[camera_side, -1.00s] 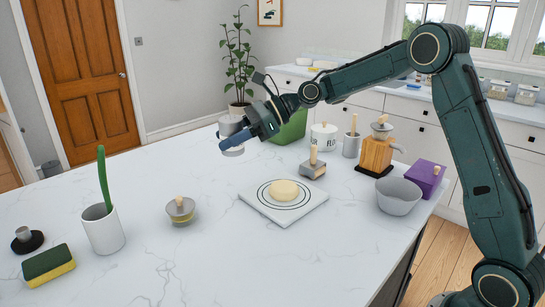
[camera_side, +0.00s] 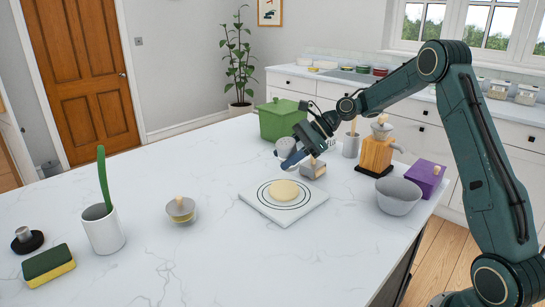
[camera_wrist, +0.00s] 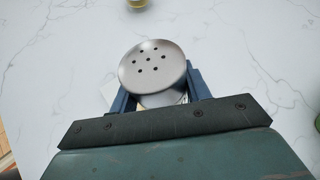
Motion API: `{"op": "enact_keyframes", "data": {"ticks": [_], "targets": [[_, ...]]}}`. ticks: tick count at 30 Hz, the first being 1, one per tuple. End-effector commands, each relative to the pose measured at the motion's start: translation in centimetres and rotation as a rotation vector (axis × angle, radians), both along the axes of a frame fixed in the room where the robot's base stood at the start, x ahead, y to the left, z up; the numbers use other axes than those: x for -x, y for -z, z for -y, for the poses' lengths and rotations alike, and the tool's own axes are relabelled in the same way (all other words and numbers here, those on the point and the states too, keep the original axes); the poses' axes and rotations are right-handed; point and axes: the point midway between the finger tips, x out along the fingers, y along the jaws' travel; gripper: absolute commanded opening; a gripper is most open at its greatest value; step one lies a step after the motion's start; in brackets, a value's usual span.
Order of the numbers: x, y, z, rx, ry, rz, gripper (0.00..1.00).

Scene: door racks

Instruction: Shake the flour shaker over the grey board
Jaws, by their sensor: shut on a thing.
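My gripper (camera_side: 290,160) is shut on the flour shaker (camera_side: 285,145), a grey-white cylinder, and holds it in the air just behind the grey board. In the wrist view the shaker's round metal top (camera_wrist: 152,62) with several holes faces the camera between the blue fingers (camera_wrist: 158,92). The board (camera_side: 257,203) is a pale square slab with dark rings on the counter. A round piece of dough (camera_side: 284,190) lies at its middle. My gripper partly hides the shaker in the side view.
A grey bowl (camera_side: 398,197) and purple box (camera_side: 426,178) are right.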

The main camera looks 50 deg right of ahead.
Motion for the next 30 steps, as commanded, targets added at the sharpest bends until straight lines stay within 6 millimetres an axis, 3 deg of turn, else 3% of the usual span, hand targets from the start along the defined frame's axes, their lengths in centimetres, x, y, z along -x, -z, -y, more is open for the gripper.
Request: {"op": "enact_keyframes", "data": {"ticks": [11,30], "targets": [[0.0,-0.1,0.1,0.068,0.000,0.002,0.23],[-0.1,-0.1,1.2,0.434,-0.002,0.003,0.23]]}}
